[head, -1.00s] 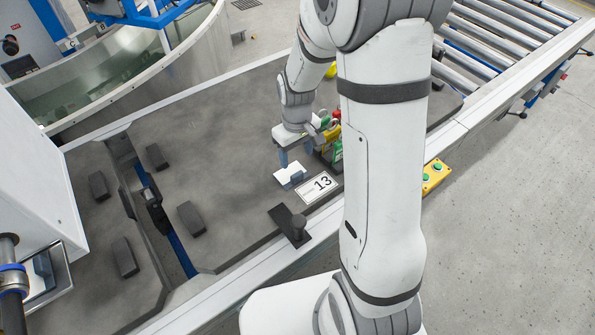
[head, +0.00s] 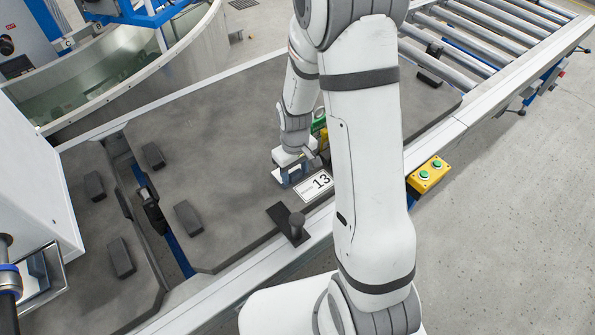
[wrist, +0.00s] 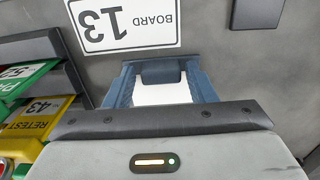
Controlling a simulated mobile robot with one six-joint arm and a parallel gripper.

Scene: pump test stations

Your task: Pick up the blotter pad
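The blotter pad (wrist: 162,94) shows in the wrist view as a white flat piece with a dark blue-grey block at its far side. It lies on the grey table beside the card marked 13. My gripper (wrist: 161,80) is low over it, with its two blue fingers on either side of the block. The fingers look open, with a narrow strip of white between each finger and the block. In the head view my gripper (head: 292,172) is down at the table and hides most of the pad.
The board 13 card (head: 315,185) lies close to my gripper. A dark plate with a knob (head: 292,224) is nearer the front edge. Green and yellow tags (wrist: 28,105) stand close on the left in the wrist view. A yellow button box (head: 428,174) is on the rail.

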